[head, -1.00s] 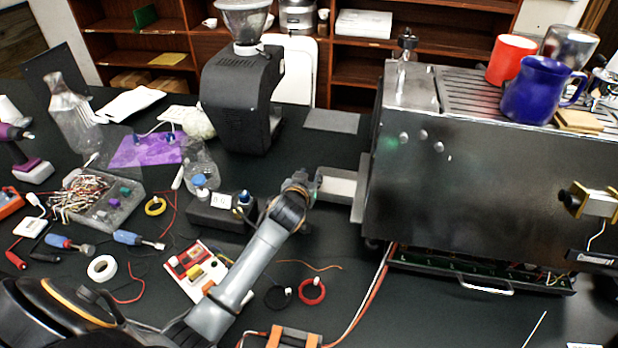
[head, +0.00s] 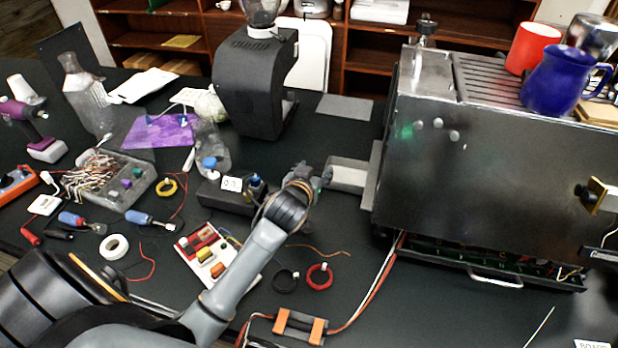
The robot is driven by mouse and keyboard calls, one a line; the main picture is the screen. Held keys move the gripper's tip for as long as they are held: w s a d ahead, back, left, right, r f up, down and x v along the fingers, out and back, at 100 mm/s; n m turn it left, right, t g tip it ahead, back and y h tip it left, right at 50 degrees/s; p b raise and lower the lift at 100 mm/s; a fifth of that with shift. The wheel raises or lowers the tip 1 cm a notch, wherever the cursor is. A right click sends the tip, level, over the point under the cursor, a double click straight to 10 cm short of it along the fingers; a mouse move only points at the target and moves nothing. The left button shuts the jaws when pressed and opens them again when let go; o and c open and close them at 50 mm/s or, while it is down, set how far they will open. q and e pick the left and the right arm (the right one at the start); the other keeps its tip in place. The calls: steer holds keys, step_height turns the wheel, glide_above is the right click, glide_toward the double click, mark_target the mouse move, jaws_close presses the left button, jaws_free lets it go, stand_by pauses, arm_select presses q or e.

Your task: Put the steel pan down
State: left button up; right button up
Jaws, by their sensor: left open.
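The steel pan (head: 349,174) is a small, shallow rectangular metal tray at the middle of the head view. It lies level, low against the left side of the big steel machine (head: 470,165). Whether it rests fully on the table cannot be told. My left gripper (head: 318,178) is at the pan's left end, with its fingertips close to the rim. The jaws are open, though the dark fingers are small and partly hidden by my own wrist. Any contact with the pan is unclear. My right gripper is out of view.
A black power box (head: 226,196) stands just left of my gripper. The black grinder (head: 250,85) stands behind it. Red and black wire coils (head: 320,277) and a battery holder (head: 300,327) lie in front. A blue mug (head: 555,82) stands on the machine. Bare table lies behind the pan.

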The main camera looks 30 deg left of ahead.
arm_select(q)
steer(key=shift+v, duration=2.75)
